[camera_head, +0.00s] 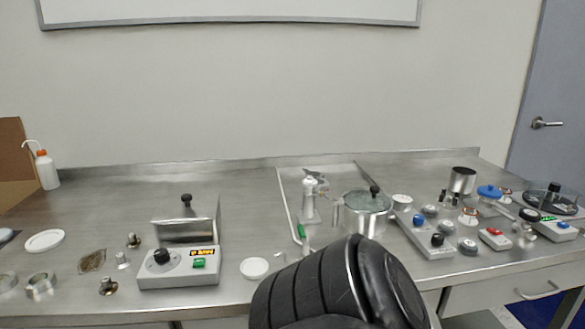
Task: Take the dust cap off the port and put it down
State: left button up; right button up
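Neither of my grippers shows in the head view. A dark ribbed part that looks like my arm fills the bottom middle and hides the table's front edge there. A lidded metal chamber (365,222) with a black knob stands right of the middle, partly hidden by that part. A white-topped round piece (402,201) sits just right of it. A flat white disc (254,268) lies on the table (120,200) left of the chamber. I cannot tell for sure which piece is the dust cap or which fitting is the port.
A control box (180,268) with a lit display stands left of the middle. Metal rings, small fittings and another white disc (44,241) lie at the left, near a wash bottle (48,170). Several devices crowd the right side. The table's back left middle is clear.

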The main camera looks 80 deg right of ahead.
aim_at(489, 191)
jog(key=z, duration=5.5)
jog(key=i, duration=2.8)
jog(key=u, duration=4.15)
